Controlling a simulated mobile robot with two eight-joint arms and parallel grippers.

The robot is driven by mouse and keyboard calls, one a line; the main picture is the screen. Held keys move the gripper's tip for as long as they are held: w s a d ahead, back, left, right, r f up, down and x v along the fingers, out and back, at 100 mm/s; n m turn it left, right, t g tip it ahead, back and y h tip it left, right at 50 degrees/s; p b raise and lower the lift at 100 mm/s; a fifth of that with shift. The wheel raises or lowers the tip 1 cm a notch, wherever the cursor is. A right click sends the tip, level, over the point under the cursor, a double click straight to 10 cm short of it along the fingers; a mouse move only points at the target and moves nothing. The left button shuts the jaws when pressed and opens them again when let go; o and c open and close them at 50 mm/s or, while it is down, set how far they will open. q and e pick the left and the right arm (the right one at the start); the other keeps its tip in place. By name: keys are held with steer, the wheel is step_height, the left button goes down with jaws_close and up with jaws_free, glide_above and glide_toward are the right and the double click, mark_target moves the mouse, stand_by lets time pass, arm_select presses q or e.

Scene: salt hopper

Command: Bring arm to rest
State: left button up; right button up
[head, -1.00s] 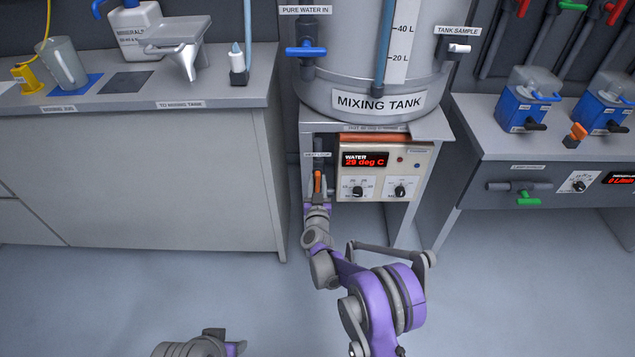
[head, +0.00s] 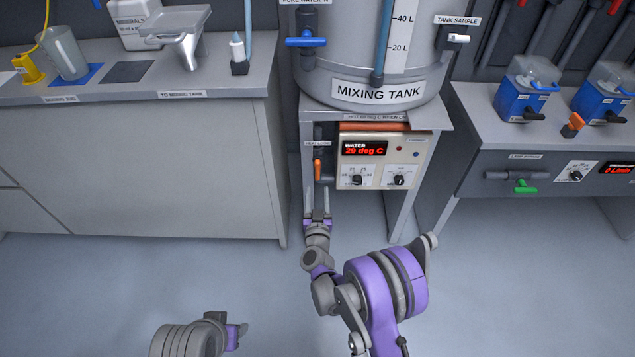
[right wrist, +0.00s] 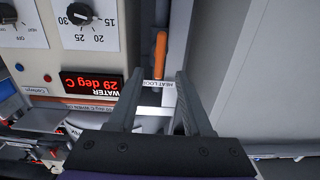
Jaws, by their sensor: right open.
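My right gripper (head: 316,193) is open and empty, just in front of and below the heat loop valve's orange handle (head: 318,168). The handle points up and down and stands clear of the fingers. In the right wrist view, the open fingers (right wrist: 158,78) show, with the orange handle (right wrist: 160,54) beyond the gap between them and the HEAT LOOP label (right wrist: 158,86) partly behind the fingers. Part of my left arm (head: 195,338) shows at the bottom left; its gripper is not in view.
The heater control box (head: 388,163) reads WATER 29 deg C, right of the handle, under the mixing tank (head: 370,70). A grey cabinet (head: 150,165) stands left, and a bench with blue pumps (head: 524,95) stands right. The floor (head: 500,290) in front is clear.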

steer(key=shift+s, duration=0.45)
